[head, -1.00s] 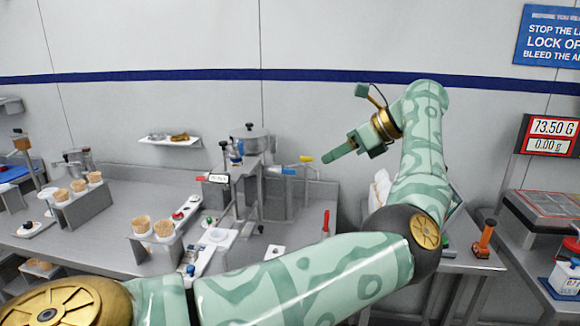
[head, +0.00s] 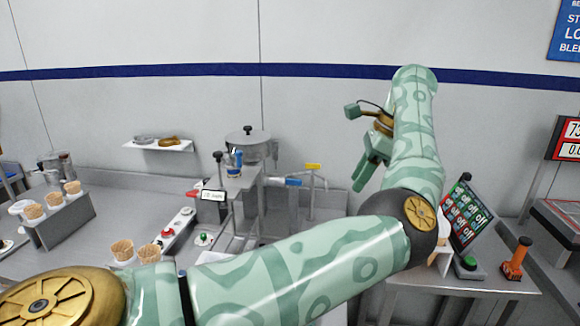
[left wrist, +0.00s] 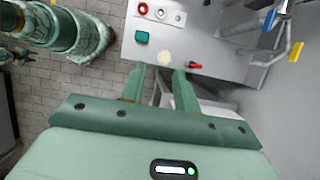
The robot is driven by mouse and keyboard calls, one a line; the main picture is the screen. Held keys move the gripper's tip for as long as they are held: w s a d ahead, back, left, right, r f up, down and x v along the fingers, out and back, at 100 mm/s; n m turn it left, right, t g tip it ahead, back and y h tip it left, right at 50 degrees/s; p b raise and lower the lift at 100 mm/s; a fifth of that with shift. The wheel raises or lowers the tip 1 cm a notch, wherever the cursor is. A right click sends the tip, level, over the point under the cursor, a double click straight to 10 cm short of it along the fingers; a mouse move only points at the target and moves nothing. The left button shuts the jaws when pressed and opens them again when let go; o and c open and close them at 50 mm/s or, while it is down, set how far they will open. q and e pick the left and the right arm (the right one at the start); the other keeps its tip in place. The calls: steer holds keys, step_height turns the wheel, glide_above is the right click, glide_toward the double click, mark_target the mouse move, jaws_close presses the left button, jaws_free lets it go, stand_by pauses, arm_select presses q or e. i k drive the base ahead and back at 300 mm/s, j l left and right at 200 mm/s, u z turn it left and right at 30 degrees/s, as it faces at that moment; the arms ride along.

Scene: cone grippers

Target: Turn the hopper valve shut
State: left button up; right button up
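The hopper (head: 262,148), a grey lidded metal pot, stands at the back of the bench in the head view. Pipework to its right carries a blue handle (head: 286,181) and a yellow handle (head: 313,167); I cannot tell which belongs to the hopper valve. In the left wrist view, a blue handle (left wrist: 269,19) and a yellow handle (left wrist: 296,52) show at the upper right. My left gripper (head: 364,178) points downward, right of the pipework and apart from it. Its fingers (left wrist: 161,68) are apart and empty. My right gripper is not in view.
A red handle (left wrist: 195,65) lies close beyond the left fingers. A cone stand (head: 62,222) is at the left. A green-lit screen (head: 465,213) and an orange-handled object (head: 516,258) stand at the right. A wall shelf (head: 158,146) holds small items.

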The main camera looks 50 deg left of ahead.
mark_target(292, 183)
steer(key=i+j, duration=0.1)
steer(key=j, duration=0.25)
steer(key=i+j, duration=0.1)
steer(key=j, duration=0.2)
steer(key=i+j, duration=0.15)
steer(key=j, duration=0.2)
steer(key=i+j, duration=0.1)
steer(key=j, duration=0.2)
